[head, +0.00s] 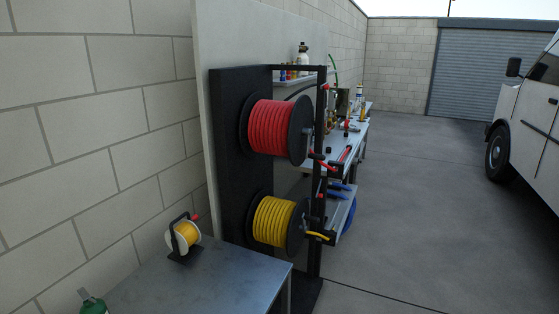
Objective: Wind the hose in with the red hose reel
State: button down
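The red hose reel (275,128) is mounted high on a dark upright stand (230,165). Red hose is wound on its drum between black side discs. A short red hose end (322,161) sticks out to the right of the reel, by the front post. How far the hose runs beyond that is hidden or too small to tell. A small red knob (325,87) shows at the top of the post; I cannot tell if it belongs to the reel. My gripper is not in view.
A yellow hose reel (273,221) sits below the red one. A metal table (205,284) with a small yellow reel (186,234) stands in front at left. A cluttered workbench (343,148) is behind the stand. Open concrete floor (420,210) lies right, with a white vehicle (535,120) beyond.

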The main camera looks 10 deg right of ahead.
aim_at(283, 128)
jog(key=i+l, duration=0.3)
jog(key=i, duration=0.3)
jog(key=i+l+u, duration=0.1)
jog(key=i+l, duration=0.15)
jog(key=i, duration=0.3)
jog(key=i+l, duration=0.35)
jog(key=i, duration=0.2)
jog(key=i+l+u, duration=0.1)
jog(key=i+l, duration=0.2)
jog(key=i, duration=0.3)
